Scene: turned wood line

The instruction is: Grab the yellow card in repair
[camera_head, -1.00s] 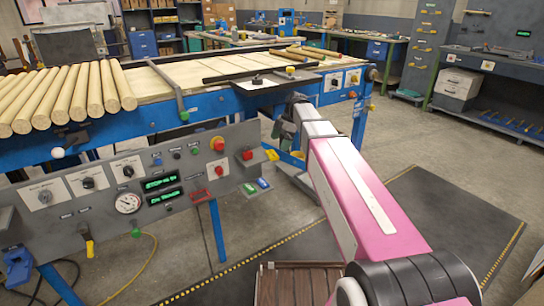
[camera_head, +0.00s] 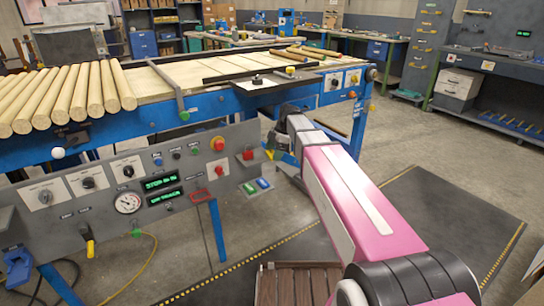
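A small yellow card (camera_head: 269,154) shows at the right end of the grey control panel, just right of the red button. Only part of it is visible, and my gripper (camera_head: 272,146) is right at it, covering the rest. The gripper is small, dark and partly hidden by my wrist, so I cannot tell whether its fingers are open or closed, or whether they touch the card. I cannot read any label saying repair.
The grey control panel (camera_head: 100,225) carries knobs, a gauge and green displays. Behind it a blue-framed line (camera_head: 150,115) holds several turned wood rods (camera_head: 70,95) at left. A dark bracket (camera_head: 262,84) juts out above the gripper.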

